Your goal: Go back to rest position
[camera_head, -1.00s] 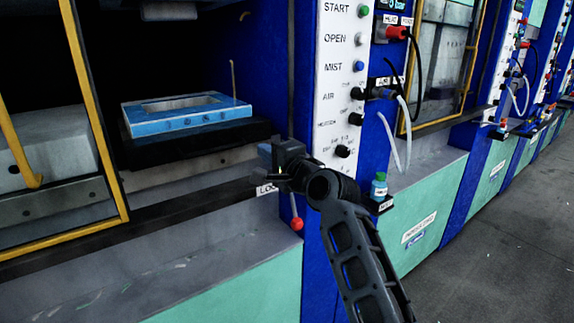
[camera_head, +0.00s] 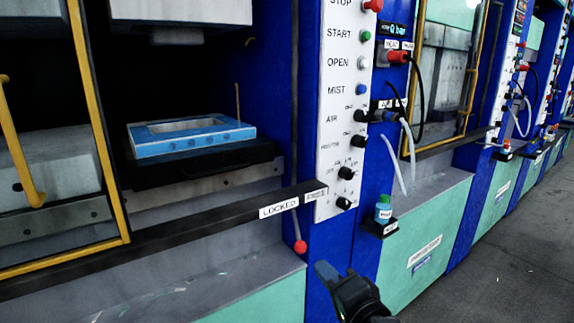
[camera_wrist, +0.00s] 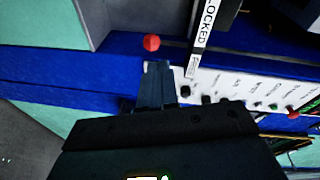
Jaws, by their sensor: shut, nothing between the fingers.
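My gripper (camera_head: 326,270) is low at the bottom centre of the head view, in front of the blue post between two presses. It also shows in the wrist view (camera_wrist: 157,66), where its fingers are together with nothing between them. It is apart from the red-knobbed lever (camera_head: 300,246), which hangs down to its left. The lever's red knob also shows in the wrist view (camera_wrist: 151,42), just beyond the fingertips.
The white control panel (camera_head: 338,110) with buttons and knobs stands above my gripper. A bar labelled LOCKED (camera_head: 279,209) runs left of it. A blue mould (camera_head: 190,136) sits in the open press. A small bottle (camera_head: 383,208) stands on a shelf. Grey floor (camera_head: 500,250) is clear at right.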

